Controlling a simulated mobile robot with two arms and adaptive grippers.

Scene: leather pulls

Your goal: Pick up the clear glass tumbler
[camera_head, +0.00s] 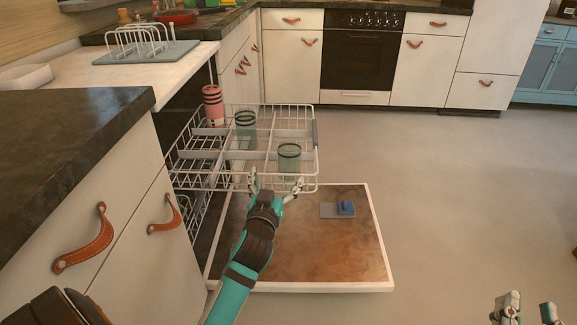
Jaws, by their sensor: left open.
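Two clear, greenish glass tumblers with dark bands near their tops stand in the upper dishwasher rack. The nearer tumbler (289,160) is at the rack's front right, and the other tumbler (246,131) is farther back and left. I cannot tell which one the task means. My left gripper (275,186) is open and empty at the rack's near edge, with its fingers apart just below the nearer tumbler in the picture. Contact with the rack is unclear. My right gripper (529,309) is at the bottom right, far from the tumblers, with its fingers apart and nothing between them.
The wire rack (314,171) is pulled out above the lowered dishwasher door (310,240). A pink, dark-striped cup (213,107) stands at the rack's back left. A dark counter (70,125) is on the left. The floor to the right is clear.

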